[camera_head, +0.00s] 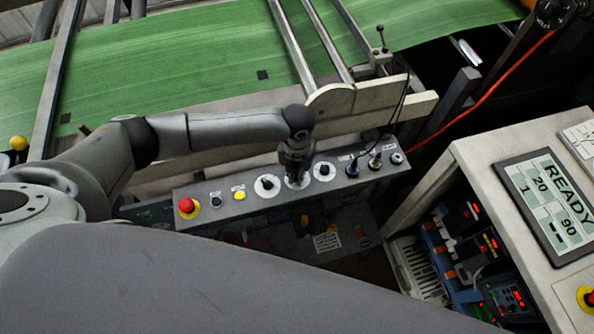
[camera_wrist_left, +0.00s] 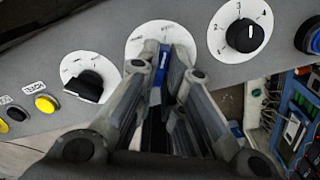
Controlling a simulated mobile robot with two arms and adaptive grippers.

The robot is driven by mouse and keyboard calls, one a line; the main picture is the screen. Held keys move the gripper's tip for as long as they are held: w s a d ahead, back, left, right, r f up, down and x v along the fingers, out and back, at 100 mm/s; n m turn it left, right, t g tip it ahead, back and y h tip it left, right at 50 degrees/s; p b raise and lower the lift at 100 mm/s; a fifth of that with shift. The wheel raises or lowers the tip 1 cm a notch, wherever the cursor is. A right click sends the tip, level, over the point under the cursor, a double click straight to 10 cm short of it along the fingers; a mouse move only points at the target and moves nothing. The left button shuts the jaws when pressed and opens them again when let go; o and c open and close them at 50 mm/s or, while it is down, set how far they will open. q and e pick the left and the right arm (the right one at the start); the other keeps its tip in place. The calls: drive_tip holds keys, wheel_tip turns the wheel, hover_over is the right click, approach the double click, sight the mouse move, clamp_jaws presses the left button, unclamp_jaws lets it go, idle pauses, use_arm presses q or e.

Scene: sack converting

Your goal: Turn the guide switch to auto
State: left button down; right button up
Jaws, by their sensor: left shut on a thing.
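The grey control panel (camera_head: 205,185) has a row of three white round dials with black knobs. My left gripper (camera_head: 297,178) reaches down onto the middle dial (camera_wrist_left: 133,46) and is shut on its knob, which the fingers mostly hide. A narrow blue part shows between the fingers in the left wrist view. The left dial (camera_head: 267,187) and the right dial (camera_head: 324,171) are free on either side. In the left wrist view, the right dial (camera_wrist_left: 226,58) carries numbers. The middle dial's lettering is too small to read, and its pointer is hidden. My right gripper is not in view.
A red emergency button (camera_head: 187,206) and a yellow button (camera_head: 239,195) sit left of the dials. More black and blue buttons (camera_head: 375,163) are to the right. Behind the panel runs a green web (camera_head: 190,60) with metal bars. A screen reading READY (camera_head: 548,200) stands at right.

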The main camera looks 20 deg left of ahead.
use_arm(q)
drive_tip(key=c, duration=1.6)
unclamp_jaws()
drive_tip(key=shift+o, duration=0.2)
wheel_tip(320, 180, up, 12)
